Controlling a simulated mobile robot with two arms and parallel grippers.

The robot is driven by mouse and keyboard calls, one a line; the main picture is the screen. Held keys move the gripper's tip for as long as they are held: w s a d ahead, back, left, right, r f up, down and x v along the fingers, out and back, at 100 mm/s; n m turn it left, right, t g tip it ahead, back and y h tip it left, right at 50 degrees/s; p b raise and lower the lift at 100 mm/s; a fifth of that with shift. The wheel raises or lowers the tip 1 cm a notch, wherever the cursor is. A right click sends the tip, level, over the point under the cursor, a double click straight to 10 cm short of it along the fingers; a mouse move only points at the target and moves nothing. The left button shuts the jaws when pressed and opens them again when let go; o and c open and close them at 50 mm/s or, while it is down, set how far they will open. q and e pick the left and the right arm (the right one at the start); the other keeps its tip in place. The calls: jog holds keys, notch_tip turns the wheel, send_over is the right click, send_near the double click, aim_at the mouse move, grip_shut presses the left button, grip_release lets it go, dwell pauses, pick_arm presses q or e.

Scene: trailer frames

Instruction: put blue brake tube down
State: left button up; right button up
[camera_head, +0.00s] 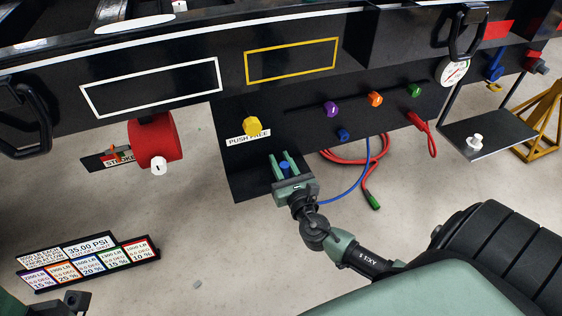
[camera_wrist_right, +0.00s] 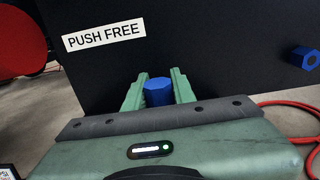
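My right gripper (camera_head: 284,167) is in front of the black panel, below the yellow knob. Its two green fingers stand on either side of the blue end of the blue brake tube (camera_head: 285,168) and appear closed on it. The blue end also shows between the fingers in the right wrist view (camera_wrist_right: 158,92). The thin blue line of the tube (camera_head: 345,194) runs from behind the gripper up to the right. A blue hexagonal fitting (camera_head: 343,134) is on the panel to the right; it also shows in the right wrist view (camera_wrist_right: 304,59). A dark part of my left arm shows at the lower left; its fingers are not clear.
A red tube (camera_head: 345,160) with a green end (camera_head: 375,201) hangs right of my gripper. Purple (camera_head: 331,109), orange (camera_head: 375,99) and green (camera_head: 414,90) fittings line the panel. A black shelf (camera_head: 490,135) hangs right. A red canister (camera_head: 155,140) hangs left.

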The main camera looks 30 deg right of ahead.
jog(key=shift+o, duration=1.1)
